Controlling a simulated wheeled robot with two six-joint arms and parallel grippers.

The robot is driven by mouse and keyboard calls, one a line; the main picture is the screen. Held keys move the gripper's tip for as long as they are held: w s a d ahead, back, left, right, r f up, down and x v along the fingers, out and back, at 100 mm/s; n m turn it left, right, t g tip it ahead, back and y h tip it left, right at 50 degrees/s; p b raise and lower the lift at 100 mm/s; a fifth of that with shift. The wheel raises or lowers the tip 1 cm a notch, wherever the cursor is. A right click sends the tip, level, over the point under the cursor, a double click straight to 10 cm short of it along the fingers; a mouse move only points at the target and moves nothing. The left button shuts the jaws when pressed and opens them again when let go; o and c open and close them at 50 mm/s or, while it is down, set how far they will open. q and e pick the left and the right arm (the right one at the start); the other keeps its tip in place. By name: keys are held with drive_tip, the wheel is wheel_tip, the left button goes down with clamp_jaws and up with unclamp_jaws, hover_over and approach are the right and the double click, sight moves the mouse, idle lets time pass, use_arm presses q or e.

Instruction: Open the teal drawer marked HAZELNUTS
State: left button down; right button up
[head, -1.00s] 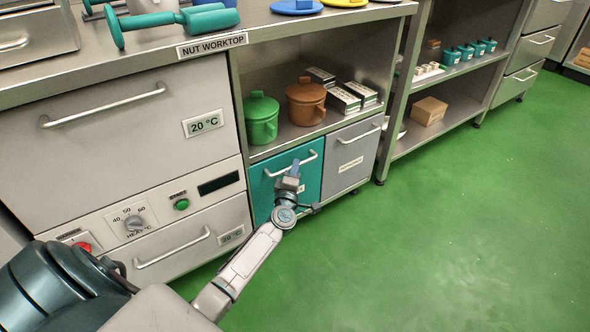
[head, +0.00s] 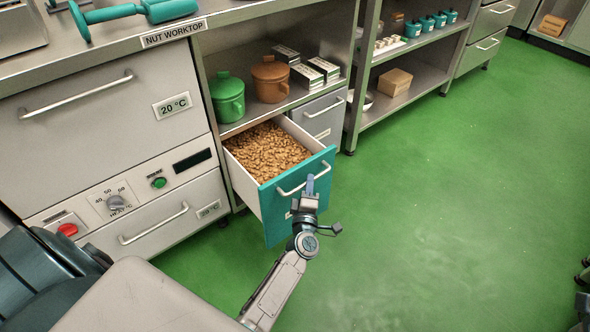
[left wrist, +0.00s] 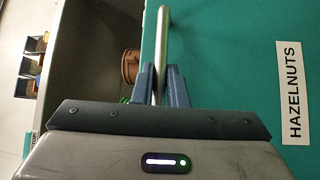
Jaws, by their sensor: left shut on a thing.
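The teal drawer (head: 280,219) stands pulled well out of the cabinet under the nut worktop. It is filled with hazelnuts (head: 266,151). My left gripper (head: 309,187) is shut on the bar handle (head: 290,190) on the drawer's front. In the left wrist view the handle (left wrist: 162,40) runs between the two fingers (left wrist: 160,85), and the HAZELNUTS label (left wrist: 291,92) is on the teal front beside them. In the head view my gripper and arm hide part of that front. My right gripper is not in view.
A grey drawer (head: 322,117) beside the teal one is closed. Green (head: 227,98) and brown (head: 270,79) lidded pots and several boxes stand on the shelf above. A heated cabinet (head: 105,100) is at left. Green floor (head: 440,200) is clear at right.

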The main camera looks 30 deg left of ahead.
use_arm(q)
drive_tip(key=shift+s+d, duration=0.35)
drive_tip(key=shift+d, duration=0.4)
drive_tip(key=shift+s+d, duration=0.3)
drive_tip(key=shift+d, duration=0.45)
drive_tip(key=c, duration=1.5)
unclamp_jaws()
drive_tip(key=shift+o, duration=0.2)
drive_tip(key=v, duration=0.7)
drive_tip(key=shift+s, duration=0.25)
drive_tip(key=shift+d, duration=0.1)
